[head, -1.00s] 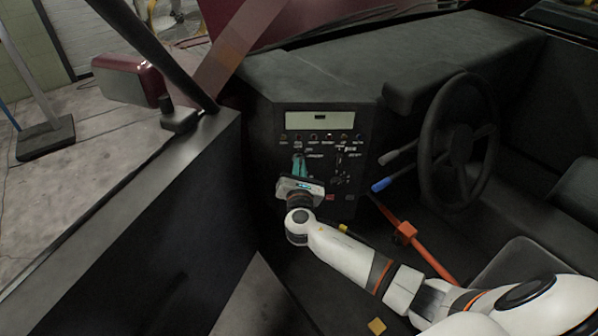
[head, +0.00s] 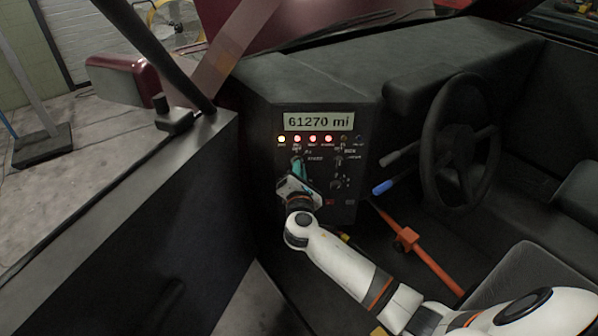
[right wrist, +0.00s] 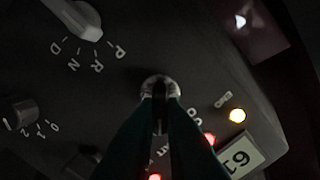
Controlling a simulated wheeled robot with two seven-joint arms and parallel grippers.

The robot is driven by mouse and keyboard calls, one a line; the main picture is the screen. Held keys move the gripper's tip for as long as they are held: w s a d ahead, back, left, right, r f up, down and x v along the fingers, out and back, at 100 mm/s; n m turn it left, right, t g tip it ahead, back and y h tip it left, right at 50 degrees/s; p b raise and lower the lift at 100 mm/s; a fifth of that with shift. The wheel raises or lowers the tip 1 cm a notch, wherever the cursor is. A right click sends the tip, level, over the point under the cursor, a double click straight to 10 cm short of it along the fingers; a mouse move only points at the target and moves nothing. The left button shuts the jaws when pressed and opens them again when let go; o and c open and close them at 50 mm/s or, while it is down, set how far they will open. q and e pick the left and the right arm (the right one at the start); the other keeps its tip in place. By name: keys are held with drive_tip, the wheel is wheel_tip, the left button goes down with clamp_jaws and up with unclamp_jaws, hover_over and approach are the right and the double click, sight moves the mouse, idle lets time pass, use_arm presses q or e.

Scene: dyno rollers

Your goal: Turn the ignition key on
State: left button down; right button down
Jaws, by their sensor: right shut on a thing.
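My right gripper (head: 297,166), with teal fingers, reaches the dashboard control panel (head: 268,200) from below. In the right wrist view its fingertips (right wrist: 160,98) are shut on the ignition key at a round silver switch (right wrist: 159,82). The key is mostly hidden between the fingers. The panel display (head: 319,121) is lit and reads "61270 mi". Several indicator lights (head: 312,139) below it glow yellow and red. My left gripper is not in view.
A gear selector knob (right wrist: 82,18) marked P, R, N, D and a numbered dial (right wrist: 18,113) sit near the key. The steering wheel (head: 427,150), a blue-tipped stalk (head: 384,187) and an orange-red lever (head: 405,238) are to the right. The open door (head: 130,230) is left.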

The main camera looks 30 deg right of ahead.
drive_tip(key=c, duration=1.5)
unclamp_jaws()
drive_tip(key=shift+s, duration=0.1)
drive_tip(key=v, duration=1.2)
drive_tip(key=shift+f, duration=0.1)
